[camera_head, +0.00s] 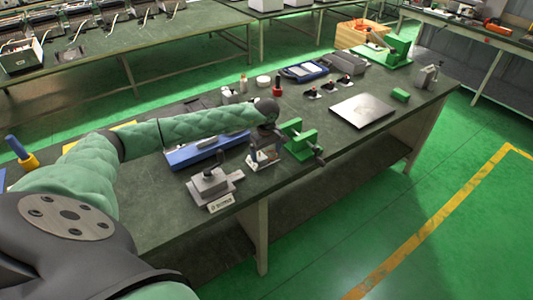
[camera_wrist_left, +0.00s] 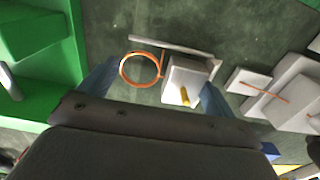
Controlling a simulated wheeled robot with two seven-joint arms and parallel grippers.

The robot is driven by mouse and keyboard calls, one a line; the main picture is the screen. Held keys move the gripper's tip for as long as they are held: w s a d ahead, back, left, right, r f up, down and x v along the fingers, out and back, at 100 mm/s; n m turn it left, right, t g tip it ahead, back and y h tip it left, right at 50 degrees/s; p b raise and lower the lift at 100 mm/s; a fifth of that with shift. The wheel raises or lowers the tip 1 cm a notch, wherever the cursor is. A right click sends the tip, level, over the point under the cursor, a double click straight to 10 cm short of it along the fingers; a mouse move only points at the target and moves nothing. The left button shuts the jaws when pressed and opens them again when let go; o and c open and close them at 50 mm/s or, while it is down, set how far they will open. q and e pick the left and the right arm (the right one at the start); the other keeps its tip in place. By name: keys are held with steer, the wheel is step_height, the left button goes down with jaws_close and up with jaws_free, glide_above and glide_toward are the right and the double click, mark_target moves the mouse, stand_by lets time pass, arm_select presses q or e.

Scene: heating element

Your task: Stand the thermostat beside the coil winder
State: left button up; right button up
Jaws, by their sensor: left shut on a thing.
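The thermostat, a small pale box with a brass stem and a copper ring, shows in the left wrist view (camera_wrist_left: 182,76) between my fingers. In the head view the thermostat (camera_head: 262,159) is just below my left gripper (camera_head: 266,146), partly hidden by it. My left gripper, also in the left wrist view (camera_wrist_left: 158,88), is shut on it; whether it touches the bench cannot be told. A green machine with a dark handle (camera_head: 299,139), seemingly the coil winder, stands immediately right of the gripper; green parts fill the wrist view's left side (camera_wrist_left: 38,75). My right gripper is out of view.
A grey fixture (camera_head: 209,185) with a label plate stands at the bench's front edge. A blue tray (camera_head: 190,156) lies left of the gripper. A grey plate (camera_head: 362,110) lies to the right. Another green machine (camera_head: 392,54) stands at the bench's far end.

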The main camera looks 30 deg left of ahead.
arm_select(q)
steer(key=shift+f, duration=0.65)
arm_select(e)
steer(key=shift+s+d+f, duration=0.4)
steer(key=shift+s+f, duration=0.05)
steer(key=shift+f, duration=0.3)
arm_select(q)
steer(key=shift+f, duration=0.1)
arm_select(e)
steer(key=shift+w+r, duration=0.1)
arm_select(q)
steer(key=o, duration=0.7)
steer(key=shift+o, duration=0.2)
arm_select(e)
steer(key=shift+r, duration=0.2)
